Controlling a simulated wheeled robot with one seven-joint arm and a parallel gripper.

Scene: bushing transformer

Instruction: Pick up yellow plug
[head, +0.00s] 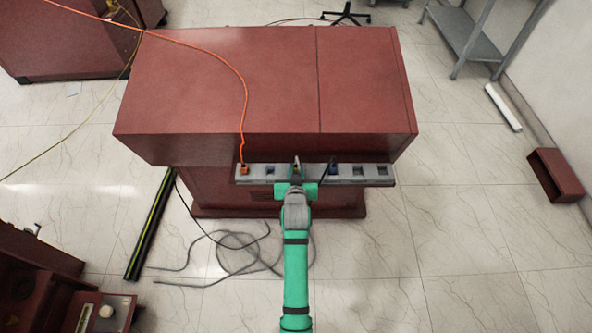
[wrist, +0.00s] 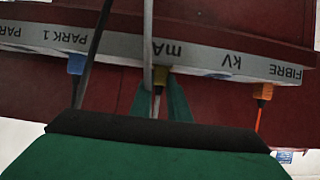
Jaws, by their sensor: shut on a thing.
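The yellow plug (wrist: 160,77) is in the middle of the wrist view, at the "mA" position of the grey socket strip (wrist: 120,46). It appears to touch the strip; how far it sits in the socket is hidden. My gripper (wrist: 160,100) is shut on the yellow plug, with one green finger on each side. In the head view my gripper (head: 296,186) is at the front of the strip, near its middle. The plug is mostly hidden by the gripper there.
An orange plug (wrist: 263,91) sits at "FIBRE" and a blue plug (wrist: 76,64) at "PARK 1". Thin cables pass close to my gripper. The red cabinet (head: 220,80) stands behind the strip. Loose grey cable (head: 235,250) lies on the floor at left.

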